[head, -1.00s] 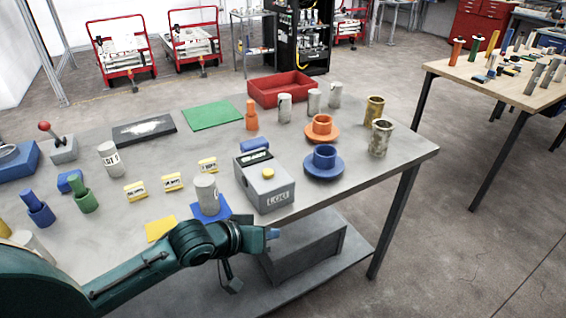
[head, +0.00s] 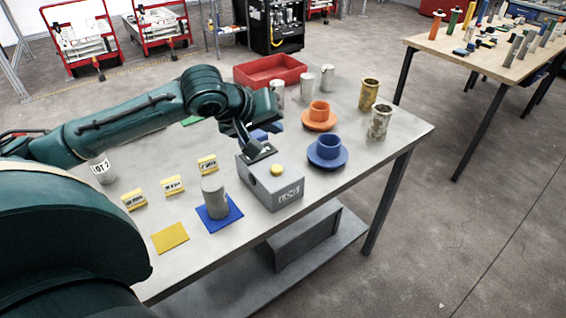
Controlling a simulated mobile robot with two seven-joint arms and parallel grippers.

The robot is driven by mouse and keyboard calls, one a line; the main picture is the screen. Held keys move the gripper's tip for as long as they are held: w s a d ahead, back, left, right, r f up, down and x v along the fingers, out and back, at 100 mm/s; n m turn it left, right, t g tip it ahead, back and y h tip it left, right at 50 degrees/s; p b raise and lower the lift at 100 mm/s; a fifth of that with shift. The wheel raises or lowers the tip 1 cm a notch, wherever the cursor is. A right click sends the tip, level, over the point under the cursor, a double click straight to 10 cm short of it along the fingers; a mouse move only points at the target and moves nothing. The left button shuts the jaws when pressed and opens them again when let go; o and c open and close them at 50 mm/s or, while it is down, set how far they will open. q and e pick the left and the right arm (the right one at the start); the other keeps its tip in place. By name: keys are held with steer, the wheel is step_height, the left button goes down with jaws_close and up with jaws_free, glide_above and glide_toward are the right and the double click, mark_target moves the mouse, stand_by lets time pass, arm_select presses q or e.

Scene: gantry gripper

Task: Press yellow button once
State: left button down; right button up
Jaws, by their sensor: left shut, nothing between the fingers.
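The yellow button (head: 277,169) sits on the top of a grey box (head: 286,190) with a label on its front. The box stands near the front edge of the grey table. My left gripper (head: 256,149) is shut and empty, pointing down over the rear part of the box top, behind and to the left of the button. A gap shows between the fingertips and the button. Whether the fingertips touch the box top cannot be told. The gripper partly hides the dark panel on the box. My right gripper is not in view.
A grey cylinder (head: 212,196) stands on a blue square (head: 231,218) left of the box. Yellow labels (head: 172,185) stand farther left. A blue flanged part (head: 327,153) and an orange one (head: 320,117) lie to the right. A red tray (head: 270,72) is behind.

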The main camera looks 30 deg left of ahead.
mark_target(273, 171)
arm_select(q)
steer(key=shift+r, duration=0.2)
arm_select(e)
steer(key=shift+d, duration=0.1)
